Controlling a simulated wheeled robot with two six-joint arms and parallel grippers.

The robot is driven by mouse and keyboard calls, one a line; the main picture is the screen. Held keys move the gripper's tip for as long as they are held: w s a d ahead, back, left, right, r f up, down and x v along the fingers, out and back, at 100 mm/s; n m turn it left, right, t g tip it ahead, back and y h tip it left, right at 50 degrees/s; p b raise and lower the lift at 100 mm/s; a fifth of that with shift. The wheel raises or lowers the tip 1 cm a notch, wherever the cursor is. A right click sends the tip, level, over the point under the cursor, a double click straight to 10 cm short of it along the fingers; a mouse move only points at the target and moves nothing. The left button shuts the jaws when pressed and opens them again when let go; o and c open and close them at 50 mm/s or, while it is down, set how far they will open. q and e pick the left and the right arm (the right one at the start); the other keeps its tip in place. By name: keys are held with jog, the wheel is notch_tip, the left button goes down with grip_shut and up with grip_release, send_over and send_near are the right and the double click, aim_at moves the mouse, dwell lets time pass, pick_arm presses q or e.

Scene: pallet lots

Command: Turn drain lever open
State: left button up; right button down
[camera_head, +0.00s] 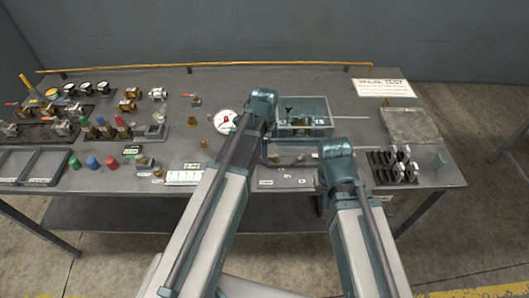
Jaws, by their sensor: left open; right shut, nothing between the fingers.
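A teal-rimmed test tank (318,131) stands right of the bench's middle, with small dark and brass fittings inside. A thin pale rod runs out from its right side. I cannot clearly make out a drain lever; small fittings (300,157) sit just in front of the tank.
Valves (127,104) and colored caps (92,162) crowd the bench's left half. A dark tray (30,166) is far left. A rack of black clips (393,165) and a flat grey plate (410,125) lie right. A yellow rail (205,65) runs along the back; bare bench lies before it.

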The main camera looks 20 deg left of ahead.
pick_arm(q)
grip_shut()
jog(key=shift+s, duration=0.1)
jog(key=n, duration=0.1)
jog(key=s+n, duration=0.1)
jog(key=n, duration=0.2)
jog(key=shift+s+d+n, duration=0.2)
jog(key=shift+d+n, duration=0.15)
jog(key=shift+n, duration=0.05)
jog(key=n, duration=0.2)
jog(key=s+d+n, duration=0.1)
jog(key=n, duration=0.1)
jog(key=shift+d, duration=0.1)
jog(key=n, duration=0.1)
jog(key=d+n, duration=0.1)
jog(key=n, duration=0.2)
jog(key=shift+s+d+n, duration=0.15)
jog(key=shift+d+n, duration=0.1)
jog(key=shift+n, duration=0.15)
jog(key=shift+d+n, duration=0.4)
jog(key=shift+n, duration=0.65)
jog(key=shift+d+n, duration=0.35)
jog(key=shift+n, duration=0.7)
